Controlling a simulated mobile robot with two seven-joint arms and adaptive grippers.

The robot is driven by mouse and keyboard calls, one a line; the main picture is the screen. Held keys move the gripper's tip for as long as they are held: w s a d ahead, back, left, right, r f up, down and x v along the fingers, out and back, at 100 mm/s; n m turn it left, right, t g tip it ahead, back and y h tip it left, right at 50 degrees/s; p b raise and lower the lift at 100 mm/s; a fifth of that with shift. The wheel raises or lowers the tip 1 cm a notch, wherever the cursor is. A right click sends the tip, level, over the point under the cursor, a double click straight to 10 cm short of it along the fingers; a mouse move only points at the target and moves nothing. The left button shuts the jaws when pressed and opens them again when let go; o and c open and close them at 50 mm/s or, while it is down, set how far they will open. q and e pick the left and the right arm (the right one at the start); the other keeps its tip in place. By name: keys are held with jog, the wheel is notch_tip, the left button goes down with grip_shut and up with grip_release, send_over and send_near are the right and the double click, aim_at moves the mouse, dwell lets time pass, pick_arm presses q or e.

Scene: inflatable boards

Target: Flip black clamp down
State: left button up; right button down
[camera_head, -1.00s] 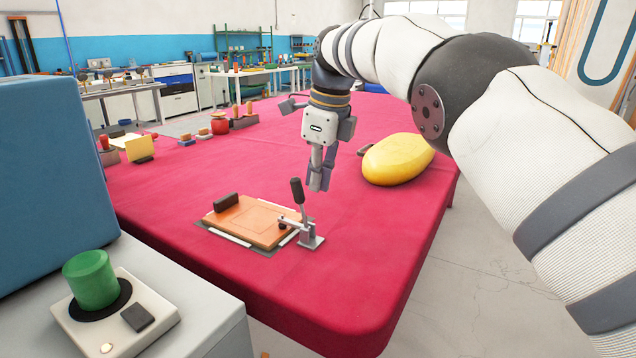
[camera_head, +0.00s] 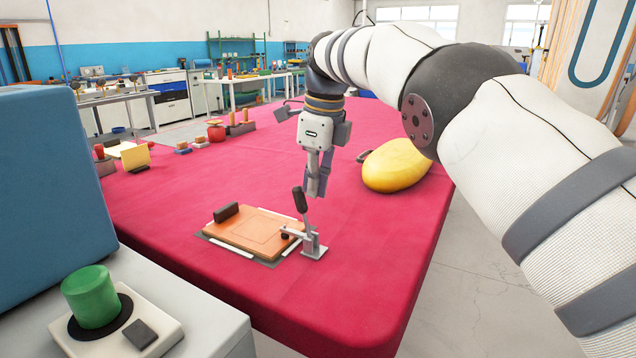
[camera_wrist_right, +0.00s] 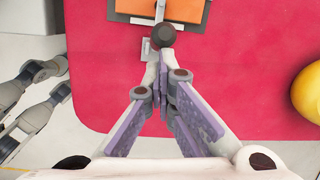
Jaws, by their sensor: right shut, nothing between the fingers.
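The black clamp handle (camera_head: 300,200) stands nearly upright, leaning a little left, on its metal clamp base (camera_head: 313,248). The clamp is at the right edge of an orange board (camera_head: 255,232) on the red table. My right gripper (camera_head: 317,193) points down just above and behind the handle, shut and empty. In the right wrist view, the round end of the handle (camera_wrist_right: 163,35) shows just beyond the closed fingertips (camera_wrist_right: 165,60). I cannot tell whether they touch. My left gripper is not visible in the head view.
The red table (camera_head: 200,280) is clear around the board. A yellow rounded object (camera_head: 395,166) lies right of my right gripper. A blue box (camera_head: 45,185) and a green button (camera_head: 91,296) are at the left. Several small items stand at the back left.

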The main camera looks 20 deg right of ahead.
jog(key=shift+w+a+r+t, duration=0.3)
jog(key=shift+w+a+r, duration=0.1)
jog(key=shift+a, duration=0.2)
jog(key=d+v, duration=0.1)
jog(key=v, duration=0.6)
jog(key=shift+s, duration=0.2)
jog(key=shift+d+f, duration=0.1)
